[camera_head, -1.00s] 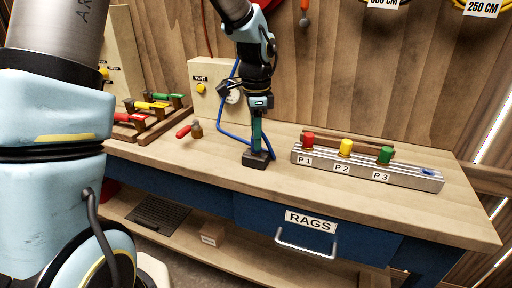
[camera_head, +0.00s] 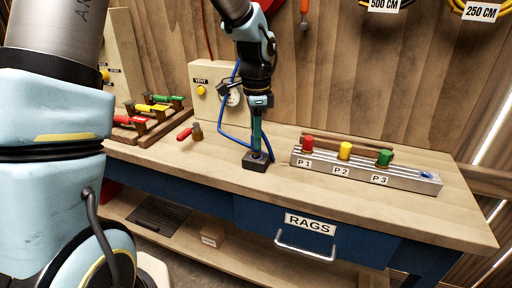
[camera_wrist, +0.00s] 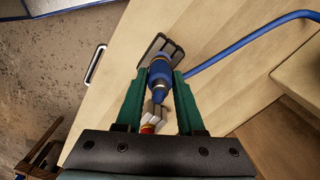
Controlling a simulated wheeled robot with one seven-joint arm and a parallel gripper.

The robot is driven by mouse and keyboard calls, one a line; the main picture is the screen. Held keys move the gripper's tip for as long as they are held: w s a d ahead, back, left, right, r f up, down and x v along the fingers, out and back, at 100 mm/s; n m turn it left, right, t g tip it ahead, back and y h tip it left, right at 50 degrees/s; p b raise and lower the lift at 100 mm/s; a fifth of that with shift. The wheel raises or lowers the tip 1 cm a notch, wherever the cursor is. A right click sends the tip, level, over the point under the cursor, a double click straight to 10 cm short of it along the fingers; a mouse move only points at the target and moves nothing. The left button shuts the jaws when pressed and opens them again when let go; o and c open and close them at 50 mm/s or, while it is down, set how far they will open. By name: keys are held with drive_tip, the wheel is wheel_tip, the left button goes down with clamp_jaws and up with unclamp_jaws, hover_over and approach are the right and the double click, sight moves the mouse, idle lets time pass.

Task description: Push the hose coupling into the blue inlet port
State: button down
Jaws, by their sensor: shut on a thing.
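The hose coupling (camera_wrist: 160,72) is blue and lies between the green fingers of my gripper (camera_wrist: 160,78) in the wrist view. My gripper is shut on it. In the head view my gripper (camera_head: 256,150) points down just over a small black block (camera_head: 255,164) on the bench and hides most of the coupling. I cannot tell whether the coupling still touches the block. The blue hose (camera_head: 220,118) loops behind my gripper. The blue inlet port (camera_head: 427,175) is at the right end of the grey manifold (camera_head: 405,182), well apart from the coupling.
Red (camera_head: 308,143), yellow (camera_head: 345,149) and green (camera_head: 385,156) plugs stand on the manifold, left of the blue port. A red-handled valve (camera_head: 190,132) and a VENT panel (camera_head: 213,92) are to the left. The bench front beside the manifold is clear.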

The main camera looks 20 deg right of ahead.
drive_tip(key=shift+r+p, duration=1.55)
drive_tip(key=shift+r, duration=0.45)
